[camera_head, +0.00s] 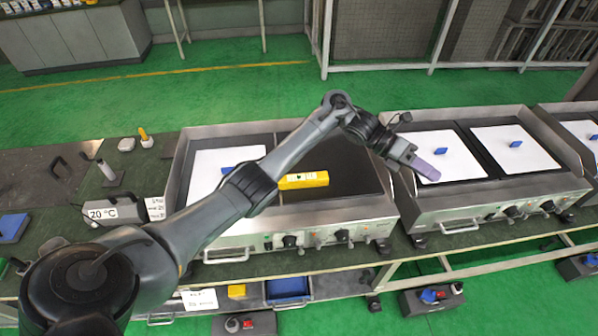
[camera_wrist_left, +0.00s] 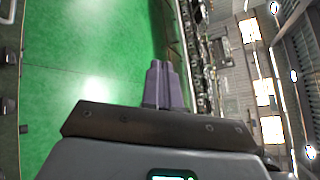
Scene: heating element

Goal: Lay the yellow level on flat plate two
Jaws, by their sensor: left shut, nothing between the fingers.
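The yellow level (camera_head: 303,180) lies flat on the dark right-hand plate (camera_head: 340,205) of the left heating unit. My left arm crosses above that unit, and its forearm passes close to the level's left end. My left gripper (camera_head: 426,170), with purple fingers, is shut and empty to the right of the level, over the left white sheet of the neighbouring unit. Its fingers also show together in the left wrist view (camera_wrist_left: 164,86), with nothing held. The level does not show in the wrist view. My right gripper is not in view.
The left unit's other plate carries a white sheet (camera_head: 205,174) with a blue block. The right unit carries white sheets (camera_head: 500,158) with blue blocks. Raised steel walls edge both units. A 20 °C display (camera_head: 104,213) and small tools stand on the bench at left.

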